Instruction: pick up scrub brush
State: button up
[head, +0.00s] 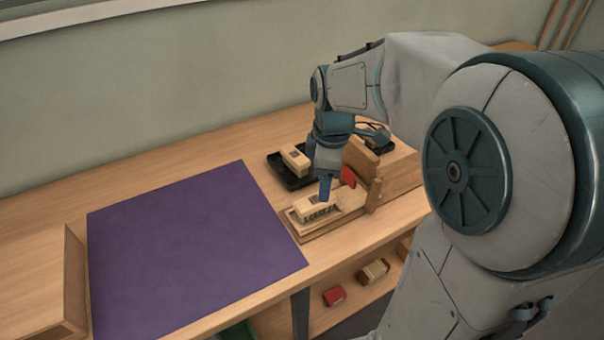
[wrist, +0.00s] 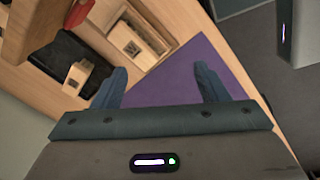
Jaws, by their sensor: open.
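A pale wooden brush block (head: 318,207) with a dark patterned side lies in a wooden fixture (head: 297,231); it also shows in the wrist view (wrist: 137,45). A second pale block (head: 295,157) sits in a black tray (head: 282,173) behind it, also seen in the wrist view (wrist: 77,77). Bristles are too small to tell clearly, so I cannot tell which is the scrub brush. My gripper (head: 326,195) is above the fixture in the head view. In the wrist view my gripper (wrist: 160,85) is open, with nothing between its fingers.
A purple mat (head: 190,250) covers the table's middle and is clear. A red part (head: 348,177) and an upright wooden piece (head: 373,196) stand close to my gripper's right. A wooden box (head: 75,280) is at the left. A lower shelf holds a red block (head: 334,296).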

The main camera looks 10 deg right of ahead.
aim_at(315, 199)
jog(key=w+f+n+g, duration=0.1)
jog(key=w+f+n, duration=0.3)
jog(key=w+n, duration=0.35)
jog(key=f, duration=0.5)
jog(key=f+b, duration=0.1)
jog(key=f, duration=0.2)
jog(key=shift+s+d, duration=0.1)
jog(key=shift+s, duration=0.2)
jog(key=shift+w+a+f, duration=0.1)
jog(key=shift+w+f, duration=0.1)
jog(key=shift+f, duration=1.15)
jog(key=shift+w+a+f, duration=0.1)
jog(key=shift+w+f, duration=0.05)
jog(key=shift+f, duration=1.15)
jog(key=c, duration=1.1)
